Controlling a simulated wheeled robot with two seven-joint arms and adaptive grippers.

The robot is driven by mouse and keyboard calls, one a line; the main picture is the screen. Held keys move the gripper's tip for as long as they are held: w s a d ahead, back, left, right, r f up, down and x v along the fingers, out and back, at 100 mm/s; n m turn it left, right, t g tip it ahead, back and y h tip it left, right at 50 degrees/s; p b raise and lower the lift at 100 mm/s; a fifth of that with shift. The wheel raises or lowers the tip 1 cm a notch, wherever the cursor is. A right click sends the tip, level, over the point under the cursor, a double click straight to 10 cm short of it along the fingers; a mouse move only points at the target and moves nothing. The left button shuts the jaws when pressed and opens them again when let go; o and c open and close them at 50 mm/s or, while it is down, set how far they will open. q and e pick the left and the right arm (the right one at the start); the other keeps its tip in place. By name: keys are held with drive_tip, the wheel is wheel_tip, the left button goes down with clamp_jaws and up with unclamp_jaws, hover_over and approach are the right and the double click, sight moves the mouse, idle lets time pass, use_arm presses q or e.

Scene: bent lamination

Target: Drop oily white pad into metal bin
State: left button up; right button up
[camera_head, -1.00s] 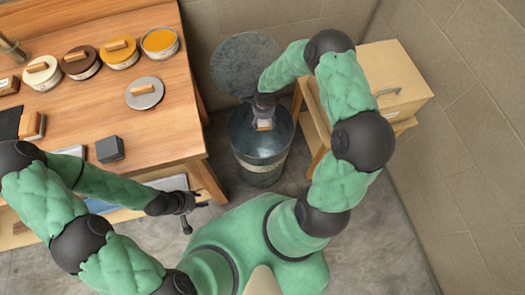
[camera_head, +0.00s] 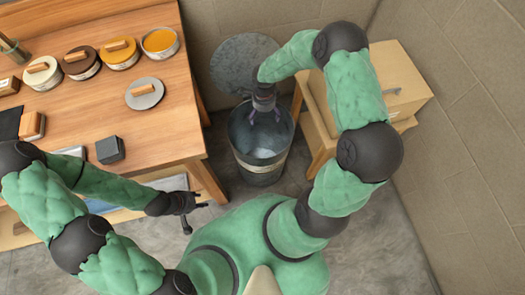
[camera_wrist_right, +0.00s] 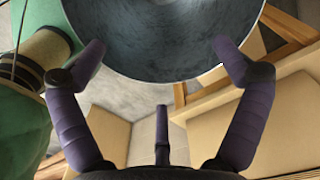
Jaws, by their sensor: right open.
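The metal bin (camera_head: 245,170) stands on the floor right of the workbench, with its round lid raised behind it. My right gripper (camera_head: 264,114) is open over the bin's mouth and holds nothing. In the right wrist view its fingers (camera_wrist_right: 158,50) are spread wide, with the dark bin rim (camera_wrist_right: 250,25) ahead of them. A pale patch low inside the bin (camera_head: 263,153) looks like the white pad, but it is dim and partly hidden. My left gripper (camera_head: 193,207) is low beside the bench's front right corner, its fingers apart and empty.
The wooden workbench (camera_head: 165,120) at left carries several round tins, a grey disc with a wooden handle (camera_head: 144,93) and a dark block (camera_head: 110,150). Walls close off the back and right.

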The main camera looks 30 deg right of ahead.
wheel_tip(320, 180, up, 7)
drive_tip(key=shift+f, duration=0.15)
idle(0.5)
